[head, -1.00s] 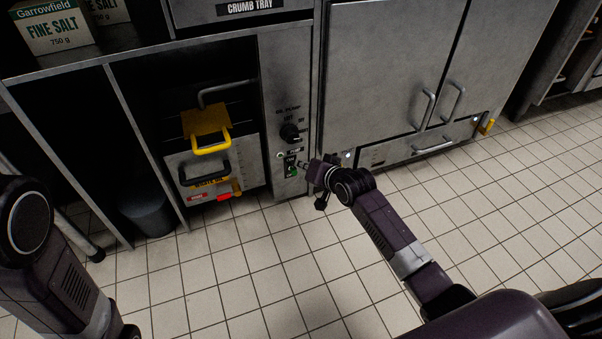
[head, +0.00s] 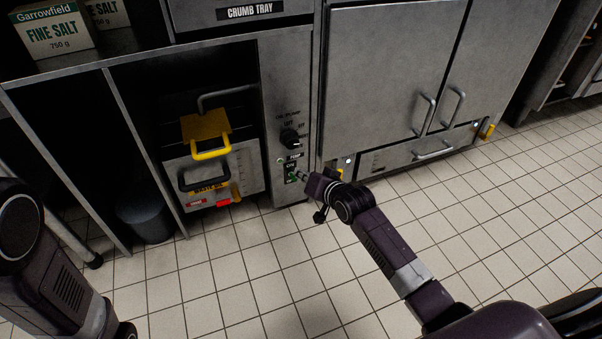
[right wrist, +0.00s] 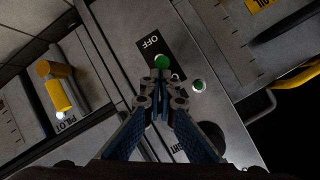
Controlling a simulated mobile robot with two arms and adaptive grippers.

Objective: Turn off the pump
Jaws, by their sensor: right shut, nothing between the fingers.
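The pump switch is a dark plate with a green button (head: 292,177) on the grey control panel (head: 286,95), below the black selector knob (head: 290,137). In the right wrist view the green button (right wrist: 162,61) sits just beyond my fingertips, with the OFF label (right wrist: 149,43) beside it. The rest of the plate is partly hidden by the fingers. A small pale green lamp (right wrist: 199,85) is next to the plate. My right gripper (right wrist: 161,82) is shut and empty, pointing at the button; I cannot tell whether it touches. My left gripper is out of view.
A waste oil drawer (head: 214,181) with black and yellow handles stands left of the panel. Steel cabinet doors (head: 390,65) and a lower drawer (head: 420,148) are to the right. A yellow pilot handle (right wrist: 60,95) is at the wrist view's left.

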